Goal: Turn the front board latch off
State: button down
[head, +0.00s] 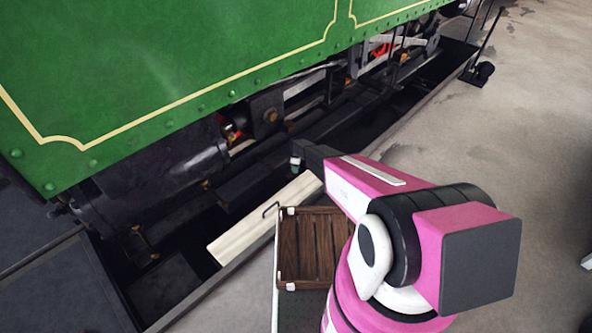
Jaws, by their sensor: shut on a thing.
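My gripper (297,164) reaches in from the right to the dark running gear under the green tram body (170,70). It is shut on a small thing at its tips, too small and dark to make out. I cannot tell whether this is the front board latch, and no latch shows clearly elsewhere. A pale cream board (240,232) lies slanted along the pit below the gripper. Its upper right end is close under my gripper; I cannot tell whether they touch.
A dark pit (165,285) runs beneath the tram, with an edge along the concrete floor (480,150). A black lever (484,70) stands at the upper right. The right-hand floor is mostly clear.

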dwell(0.3)
jog(key=c, duration=0.8)
grip_release()
jog(key=shift+a, duration=0.1)
